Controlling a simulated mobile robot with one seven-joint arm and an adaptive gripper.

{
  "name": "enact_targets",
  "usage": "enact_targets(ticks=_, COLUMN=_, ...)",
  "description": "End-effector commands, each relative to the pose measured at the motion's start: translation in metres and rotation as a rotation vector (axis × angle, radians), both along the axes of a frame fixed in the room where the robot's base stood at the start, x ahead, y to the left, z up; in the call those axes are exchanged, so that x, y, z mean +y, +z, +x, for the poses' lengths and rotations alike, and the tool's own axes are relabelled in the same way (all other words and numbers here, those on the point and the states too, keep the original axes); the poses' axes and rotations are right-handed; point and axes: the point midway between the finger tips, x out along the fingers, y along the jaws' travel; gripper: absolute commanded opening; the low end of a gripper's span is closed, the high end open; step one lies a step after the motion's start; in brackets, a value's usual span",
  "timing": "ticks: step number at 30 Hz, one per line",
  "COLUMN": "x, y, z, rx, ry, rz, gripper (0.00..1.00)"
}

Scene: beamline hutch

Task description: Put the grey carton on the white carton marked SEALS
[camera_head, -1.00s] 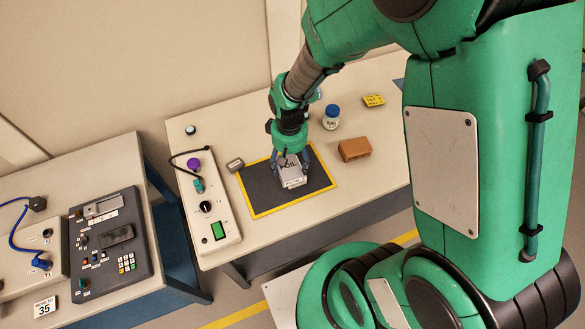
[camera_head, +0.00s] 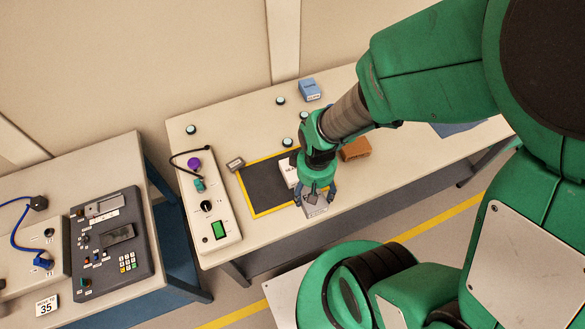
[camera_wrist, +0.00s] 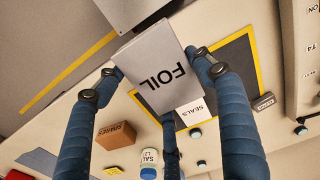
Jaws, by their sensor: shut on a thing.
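The grey carton marked FOIL (camera_wrist: 150,62) is held between the fingers of my gripper (camera_wrist: 152,72) in the wrist view. In the head view, my gripper (camera_head: 316,193) holds the grey carton (camera_head: 317,209) near the front edge of the table, at the right side of the mat. The white carton marked SEALS (camera_wrist: 191,111) lies on the dark mat, partly hidden behind the grey carton in the wrist view. In the head view, the white carton (camera_head: 287,172) is partly covered by my gripper, and the grey carton is in front and right of it.
The dark mat (camera_head: 262,190) has a yellow border. A control box (camera_head: 207,215) stands left of it, with a small grey block (camera_head: 235,164) between. A brown carton (camera_head: 357,149) lies to the right, a blue carton (camera_head: 309,90) at the back. A jar (camera_wrist: 149,158) shows in the wrist view.

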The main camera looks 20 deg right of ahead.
Motion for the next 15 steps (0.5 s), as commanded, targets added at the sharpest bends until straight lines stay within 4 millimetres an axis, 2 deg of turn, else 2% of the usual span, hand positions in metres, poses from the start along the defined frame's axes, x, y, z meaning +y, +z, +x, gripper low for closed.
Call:
enact_targets(ticks=8, x=0.000, y=-0.001, z=0.004, rx=0.000, ry=0.000, rz=0.000, gripper=0.41)
enact_targets(ticks=15, x=-0.002, y=-0.005, z=0.034, rx=0.001, ry=0.000, rz=0.000, gripper=0.41)
